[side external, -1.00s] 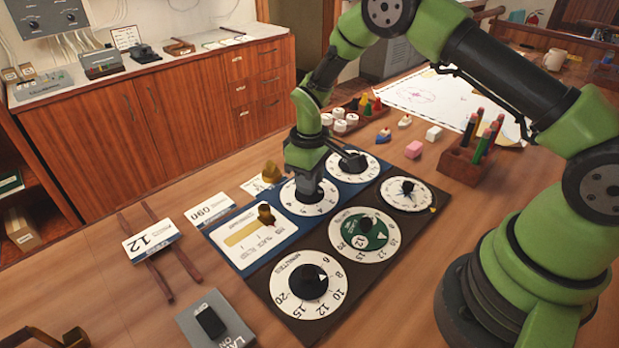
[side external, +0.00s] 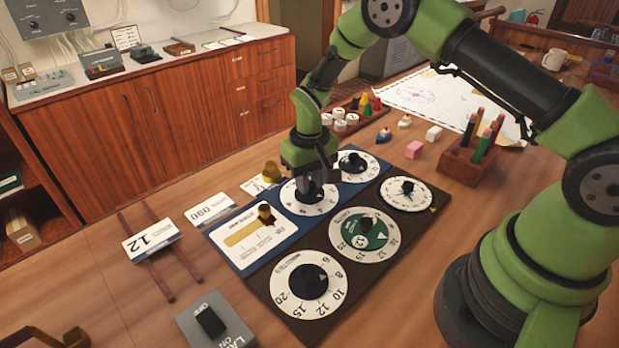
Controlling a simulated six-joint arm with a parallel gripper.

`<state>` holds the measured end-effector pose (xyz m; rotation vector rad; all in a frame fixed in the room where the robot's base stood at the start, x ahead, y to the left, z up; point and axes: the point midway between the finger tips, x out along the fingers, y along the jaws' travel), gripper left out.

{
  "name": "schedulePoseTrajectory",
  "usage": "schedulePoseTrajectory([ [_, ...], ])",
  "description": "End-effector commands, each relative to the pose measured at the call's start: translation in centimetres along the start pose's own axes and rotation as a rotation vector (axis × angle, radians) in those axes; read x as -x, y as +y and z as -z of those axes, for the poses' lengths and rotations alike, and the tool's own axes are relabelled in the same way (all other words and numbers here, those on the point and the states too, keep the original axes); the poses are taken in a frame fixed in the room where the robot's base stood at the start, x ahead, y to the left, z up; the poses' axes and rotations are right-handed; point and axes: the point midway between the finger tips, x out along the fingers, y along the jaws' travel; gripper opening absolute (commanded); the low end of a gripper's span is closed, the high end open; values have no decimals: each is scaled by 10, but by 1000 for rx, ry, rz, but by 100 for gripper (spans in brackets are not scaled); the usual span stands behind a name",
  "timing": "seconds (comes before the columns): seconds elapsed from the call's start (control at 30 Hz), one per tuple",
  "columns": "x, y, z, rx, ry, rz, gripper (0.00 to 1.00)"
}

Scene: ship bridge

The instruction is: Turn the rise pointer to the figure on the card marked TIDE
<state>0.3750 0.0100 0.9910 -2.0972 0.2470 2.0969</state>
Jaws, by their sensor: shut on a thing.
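My gripper (side external: 311,184) points straight down over a white numbered dial (side external: 289,199) on the blue panel (side external: 246,243). It is shut on that dial's black knob (side external: 309,193). The jaws hide most of the knob and the far part of the scale, so I cannot tell where its pointer stands. Behind it to the right is a second white dial with a black knob (side external: 352,162). A card reading 12 (side external: 151,240) rests across two dark rails, and a card reading 090 (side external: 209,209) lies nearby. I cannot make out the word TIDE on any card.
A dark panel holds a minutes dial (side external: 285,284), a green-centred dial (side external: 345,239) and a compass-like dial (side external: 389,199). A brass weight (side external: 271,172) stands on a card behind the blue panel. A lamp switch box (side external: 228,335) is in front. A pen block (side external: 468,163) stands at right.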

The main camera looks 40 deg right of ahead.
Motion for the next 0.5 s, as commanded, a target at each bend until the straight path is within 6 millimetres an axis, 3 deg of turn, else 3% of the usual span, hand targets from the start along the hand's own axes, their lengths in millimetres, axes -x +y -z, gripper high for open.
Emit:
schedulePoseTrajectory([
  [0.37, 1, 0, 0, -7, -2, 0, 1],
  [0.4, 1, 0, 0, -7, -2, 0, 30],
  [0.5, 1, 0, 0, -7, -2, 0, 51],
])
